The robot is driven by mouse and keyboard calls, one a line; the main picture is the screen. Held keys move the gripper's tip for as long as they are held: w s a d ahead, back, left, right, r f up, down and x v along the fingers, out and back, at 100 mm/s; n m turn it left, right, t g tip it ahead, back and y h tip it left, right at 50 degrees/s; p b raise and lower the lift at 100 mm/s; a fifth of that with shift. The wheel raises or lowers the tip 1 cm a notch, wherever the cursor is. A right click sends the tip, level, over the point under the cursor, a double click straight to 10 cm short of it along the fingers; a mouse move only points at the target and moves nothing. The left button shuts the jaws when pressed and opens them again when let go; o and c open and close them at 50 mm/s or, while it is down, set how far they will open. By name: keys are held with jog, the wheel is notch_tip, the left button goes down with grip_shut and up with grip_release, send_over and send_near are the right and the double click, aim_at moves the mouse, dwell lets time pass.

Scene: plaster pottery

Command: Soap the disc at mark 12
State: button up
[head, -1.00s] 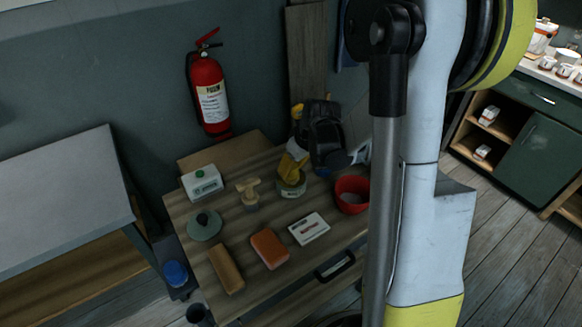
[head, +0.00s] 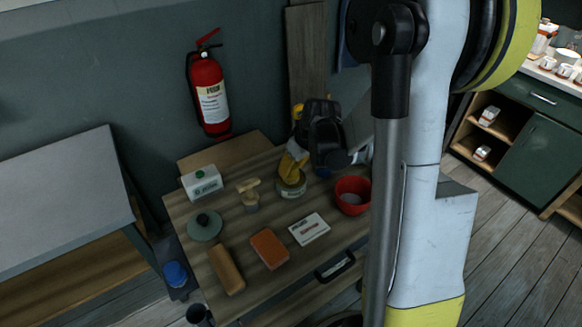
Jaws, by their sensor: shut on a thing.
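My gripper (head: 291,178), with a black body and yellow fingers, reaches down over the back middle of the wooden table. Its fingertips are at the top of a round, pale green tin (head: 290,190) with a light label. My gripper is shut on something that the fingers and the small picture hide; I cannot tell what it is. A pale wooden brush-like tool (head: 250,194) stands just left of the tin, apart from the fingers. A grey-green disc (head: 205,227) with a dark knob lies at the table's left. No number mark is readable.
On the table (head: 222,208) are a white-green carton (head: 202,182), an orange block (head: 269,249), a brown block (head: 226,269), a white box (head: 309,229) and a red bowl (head: 352,204). A fire extinguisher (head: 210,95) hangs on the wall behind.

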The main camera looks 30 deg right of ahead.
jog(key=shift+r+p, duration=2.3)
jog(key=shift+r, duration=1.05)
